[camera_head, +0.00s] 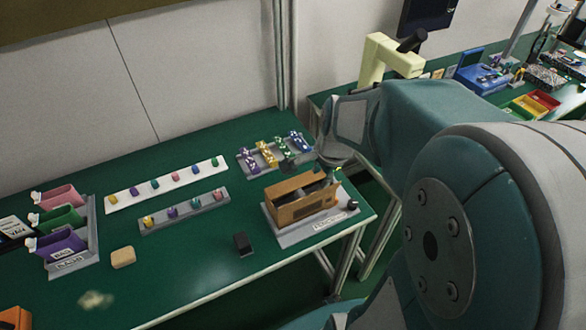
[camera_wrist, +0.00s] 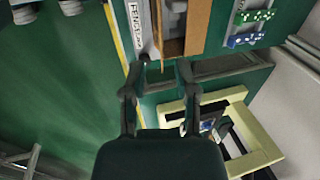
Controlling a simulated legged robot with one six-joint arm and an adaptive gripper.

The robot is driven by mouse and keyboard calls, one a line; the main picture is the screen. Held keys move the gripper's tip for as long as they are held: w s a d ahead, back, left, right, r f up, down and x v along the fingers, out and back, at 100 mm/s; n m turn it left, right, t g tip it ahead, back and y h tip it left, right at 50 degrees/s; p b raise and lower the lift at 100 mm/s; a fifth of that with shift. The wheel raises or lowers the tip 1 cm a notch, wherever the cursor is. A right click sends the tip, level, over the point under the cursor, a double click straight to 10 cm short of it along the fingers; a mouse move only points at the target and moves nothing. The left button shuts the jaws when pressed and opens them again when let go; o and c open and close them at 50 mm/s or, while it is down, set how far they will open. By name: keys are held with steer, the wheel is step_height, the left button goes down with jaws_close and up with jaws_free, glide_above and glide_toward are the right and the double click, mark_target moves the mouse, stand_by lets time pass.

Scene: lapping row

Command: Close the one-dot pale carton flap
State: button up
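I cannot make out a pale carton with a one-dot flap in either view. In the head view my arm covers much of the right side.
Coloured bins (camera_head: 62,243) are at the left. A black block (camera_head: 243,244) and a beige block (camera_head: 123,257) lie in front. The table's front middle is mostly clear.

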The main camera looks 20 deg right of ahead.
mark_target(311, 195)
steer(key=x, duration=0.9)
steer(key=shift+a+f, duration=0.15)
steer(key=shift+f, duration=0.2)
steer(key=shift+w+f, duration=0.1)
steer(key=shift+f, duration=0.2)
steer(key=shift+w+a+f, duration=0.1)
steer(key=shift+a+f, duration=0.05)
steer(key=shift+a, duration=0.15)
steer(key=shift+d, duration=0.15)
jaws_close()
